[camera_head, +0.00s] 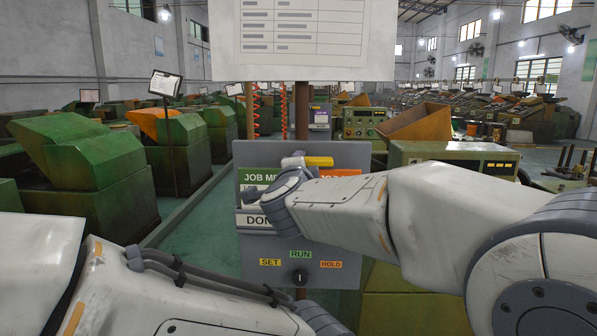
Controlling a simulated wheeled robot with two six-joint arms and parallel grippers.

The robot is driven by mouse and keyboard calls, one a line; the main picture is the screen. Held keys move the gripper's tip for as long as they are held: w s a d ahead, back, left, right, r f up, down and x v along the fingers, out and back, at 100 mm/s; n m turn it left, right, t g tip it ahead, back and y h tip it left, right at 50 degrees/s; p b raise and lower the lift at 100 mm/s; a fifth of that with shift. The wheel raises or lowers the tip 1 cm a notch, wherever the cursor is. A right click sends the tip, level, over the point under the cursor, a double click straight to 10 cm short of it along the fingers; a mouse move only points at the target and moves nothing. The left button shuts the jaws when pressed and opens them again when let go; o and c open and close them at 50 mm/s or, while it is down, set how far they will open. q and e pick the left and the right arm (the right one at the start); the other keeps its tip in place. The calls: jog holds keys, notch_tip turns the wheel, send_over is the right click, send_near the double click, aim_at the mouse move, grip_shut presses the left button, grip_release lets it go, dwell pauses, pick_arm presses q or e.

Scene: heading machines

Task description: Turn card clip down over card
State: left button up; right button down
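A grey panel (345,253) stands ahead of me on a post. A green card (256,176) reading "JOB M…" is at its upper left, and an orange card (340,173) is at its upper right. A yellow bar (319,161), possibly the card clip, sticks out at the top between the cards. Whether it lies over a card is not clear. My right arm crosses the panel from the right and covers much of both cards. Its wrist is just below the yellow bar, and the fingers cannot be made out. My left arm lies low in front; its gripper is out of view.
A white label (256,220) reading "DON…" is on the panel's left. A black knob (299,278) sits below, among SET, RUN and HOLD labels. A large paper chart (301,35) hangs above. Green machines (85,165) stand left, with an aisle beside them.

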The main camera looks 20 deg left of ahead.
dwell(0.5)
jog(key=c, duration=0.5)
grip_release()
jog(key=b+v, duration=0.2)
jog(key=v, duration=0.8)
jog(key=shift+s, duration=0.25)
jog(key=shift+d, duration=0.1)
